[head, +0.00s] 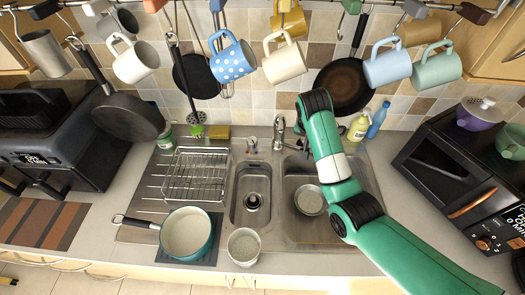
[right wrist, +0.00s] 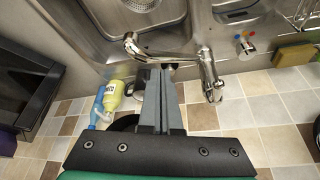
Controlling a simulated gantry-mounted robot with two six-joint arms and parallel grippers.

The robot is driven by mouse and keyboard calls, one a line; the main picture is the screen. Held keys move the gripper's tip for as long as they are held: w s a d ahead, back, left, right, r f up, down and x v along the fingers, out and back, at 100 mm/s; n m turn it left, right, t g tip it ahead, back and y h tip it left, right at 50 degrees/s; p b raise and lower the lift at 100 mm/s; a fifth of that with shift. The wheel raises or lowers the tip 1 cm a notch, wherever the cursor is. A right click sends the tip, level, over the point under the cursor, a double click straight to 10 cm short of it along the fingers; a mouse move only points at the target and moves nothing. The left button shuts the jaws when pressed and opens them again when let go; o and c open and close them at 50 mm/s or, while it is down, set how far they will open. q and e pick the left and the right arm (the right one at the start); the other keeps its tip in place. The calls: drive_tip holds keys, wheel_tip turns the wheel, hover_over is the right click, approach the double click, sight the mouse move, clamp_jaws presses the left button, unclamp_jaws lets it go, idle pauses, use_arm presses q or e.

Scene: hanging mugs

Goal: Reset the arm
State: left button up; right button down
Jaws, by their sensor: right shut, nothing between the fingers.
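My right arm reaches in from the lower right in the head view, over the right sink basin (head: 345,225). Its gripper is hard to make out in the head view, near the tap (head: 279,132). In the right wrist view my right gripper (right wrist: 160,74) is shut and empty, its fingertips close to the tap (right wrist: 206,70). I cannot tell whether they touch. Several mugs hang above, among them a blue dotted mug (head: 232,62), a cream mug (head: 284,64), a light blue mug (head: 387,66) and a mint mug (head: 436,66). My left gripper is not in view.
A dark pan (head: 345,85) hangs behind the arm. A yellow bottle (head: 358,127) and blue bottle (head: 377,120) stand behind the sink. A microwave (head: 455,165) stands right. A dish rack (head: 197,176), teal pot (head: 187,232) and metal cup (head: 244,246) are left of the arm.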

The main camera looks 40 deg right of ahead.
drive_tip(key=shift+r, duration=0.7)
